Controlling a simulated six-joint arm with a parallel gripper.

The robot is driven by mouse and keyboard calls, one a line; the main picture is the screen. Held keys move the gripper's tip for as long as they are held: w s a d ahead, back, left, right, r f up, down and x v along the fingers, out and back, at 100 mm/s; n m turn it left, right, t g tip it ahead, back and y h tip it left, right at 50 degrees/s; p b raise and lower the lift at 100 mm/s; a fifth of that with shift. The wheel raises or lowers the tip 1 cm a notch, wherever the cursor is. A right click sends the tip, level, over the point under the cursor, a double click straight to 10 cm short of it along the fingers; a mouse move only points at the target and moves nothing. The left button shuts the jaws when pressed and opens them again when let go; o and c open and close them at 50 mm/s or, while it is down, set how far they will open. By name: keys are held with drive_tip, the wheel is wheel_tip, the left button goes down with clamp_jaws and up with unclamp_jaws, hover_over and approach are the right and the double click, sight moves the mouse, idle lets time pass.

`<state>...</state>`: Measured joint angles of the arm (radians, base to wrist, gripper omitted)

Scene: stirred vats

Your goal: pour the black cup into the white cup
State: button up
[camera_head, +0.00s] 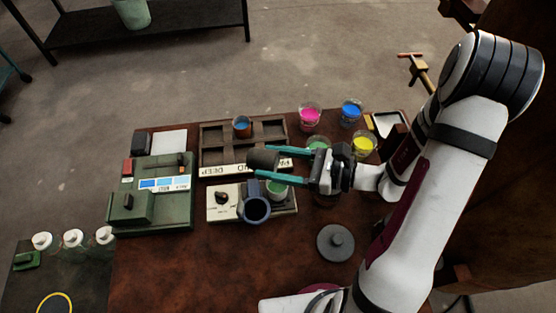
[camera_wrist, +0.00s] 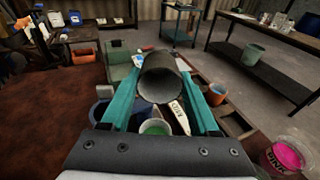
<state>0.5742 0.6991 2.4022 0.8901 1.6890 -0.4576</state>
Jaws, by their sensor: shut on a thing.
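The black cup (camera_head: 263,160) is held between the long teal fingers of my gripper (camera_head: 259,160), above the hotplate. In the wrist view the cup (camera_wrist: 160,79) lies tipped well over, its mouth facing my wrist; I see no liquid inside. A pale cup with green contents (camera_head: 277,188) stands on the hotplate, below and near the held cup. It also shows in the wrist view (camera_wrist: 155,128), partly hidden by my gripper. It may be the white cup; its colour is hard to tell. No stream of liquid is visible.
A dark blue mug (camera_head: 256,210) is at the front of the pale hotplate (camera_head: 225,203). A wooden rack (camera_head: 215,133) behind holds a copper cup (camera_head: 242,126). Glasses of pink (camera_head: 309,117), blue (camera_head: 351,112) and yellow (camera_head: 364,145) stand right. The table's front left is clear.

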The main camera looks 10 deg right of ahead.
sight(262, 154)
drive_tip(key=shift+w+a+r+g+h, duration=0.15)
drive_tip(key=shift+a+g+h, duration=0.3)
drive_tip(key=shift+h, duration=0.45)
drive_tip(key=h, duration=0.1)
drive_tip(key=r+g+h, duration=0.1)
drive_tip(key=h, duration=0.1)
drive_tip(key=shift+w+a+r, duration=0.1)
drive_tip(key=shift+a, duration=0.25)
drive_tip(key=h, duration=0.1)
drive_tip(key=g+h, duration=0.1)
drive_tip(key=h, duration=0.1)
drive_tip(key=shift+w+a+r+g, duration=0.15)
drive_tip(key=shift+a+r+g, duration=0.1)
drive_tip(key=shift+r, duration=0.1)
drive_tip(key=h, duration=0.1)
drive_tip(key=g+h, duration=0.1)
drive_tip(key=h, duration=0.1)
drive_tip(key=shift+w+a+r+g, duration=0.1)
drive_tip(key=shift+a+g, duration=0.1)
drive_tip(key=shift+g, duration=0.1)
drive_tip(key=g+h, duration=0.1)
drive_tip(key=h, duration=0.1)
drive_tip(key=g+h, duration=0.1)
drive_tip(key=h, duration=0.2)
drive_tip(key=shift+f, duration=0.4)
drive_tip(key=shift+d+r, duration=0.1)
drive_tip(key=shift+r, duration=1.45)
